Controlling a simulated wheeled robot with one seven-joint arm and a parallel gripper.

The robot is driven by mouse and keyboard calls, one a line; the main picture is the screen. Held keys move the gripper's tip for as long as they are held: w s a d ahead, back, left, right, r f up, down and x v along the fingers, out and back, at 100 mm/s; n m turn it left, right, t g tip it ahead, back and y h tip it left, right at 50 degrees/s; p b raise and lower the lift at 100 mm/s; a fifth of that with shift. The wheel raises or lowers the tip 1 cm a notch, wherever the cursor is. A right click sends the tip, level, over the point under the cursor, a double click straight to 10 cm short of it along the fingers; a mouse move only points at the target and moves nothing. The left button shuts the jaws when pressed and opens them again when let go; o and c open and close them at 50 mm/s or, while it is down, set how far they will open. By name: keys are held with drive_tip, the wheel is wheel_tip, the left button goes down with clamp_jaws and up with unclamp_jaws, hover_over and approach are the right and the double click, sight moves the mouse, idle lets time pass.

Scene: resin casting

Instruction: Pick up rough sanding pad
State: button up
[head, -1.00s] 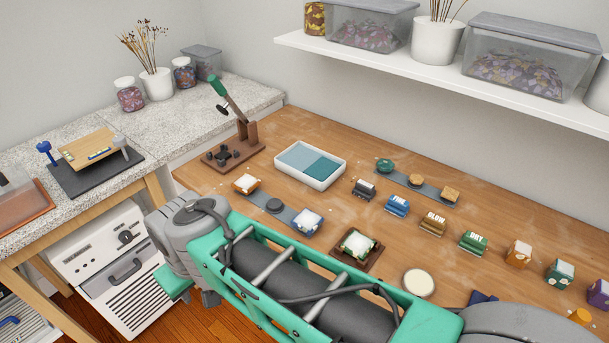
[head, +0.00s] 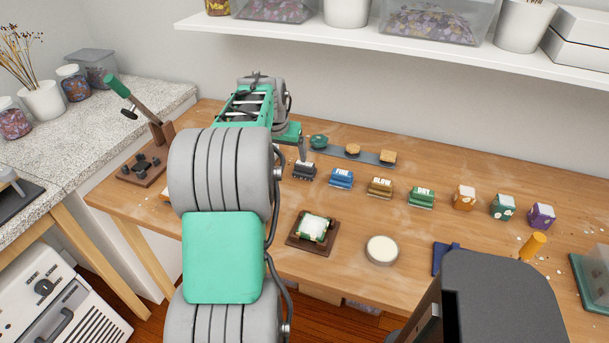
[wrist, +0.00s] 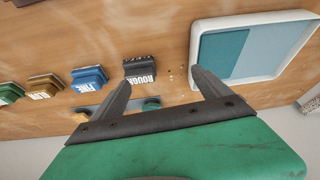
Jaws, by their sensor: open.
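The rough sanding pad (head: 303,170) is a small dark grey block at the left end of a row of labelled pads on the wooden table. In the wrist view the rough sanding pad (wrist: 140,69) shows the label "ROUGH" and lies beyond the fingertips, nearer the left finger. My gripper (wrist: 162,75) is open with nothing between its two dark fingers. In the head view my gripper (head: 302,150) is above and just behind the pad, its fingers pointing down. Whether a finger touches the pad cannot be told.
Blue "FINE" (head: 341,179), brown "SLOW" (head: 380,188) and green "DRY" (head: 421,197) blocks stand to the right. A grey strip (head: 372,156) with round knobs lies behind. A white tray (wrist: 194,60) is close on the wrist view's right. A shelf (head: 390,55) hangs above.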

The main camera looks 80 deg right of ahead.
drive_tip(key=m, duration=0.1)
hover_over(305, 166)
drive_tip(key=shift+w+a+f, duration=0.2)
drive_tip(key=shift+f, duration=0.25)
drive_tip(key=shift+w+a+f, duration=0.15)
drive_tip(key=shift+f, duration=0.25)
drive_tip(key=x, duration=0.6)
drive_tip(key=shift+s+f+p, duration=0.15)
drive_tip(key=shift+f+p, duration=0.15)
drive_tip(key=shift+f, duration=0.1)
drive_tip(key=c, duration=1.5)
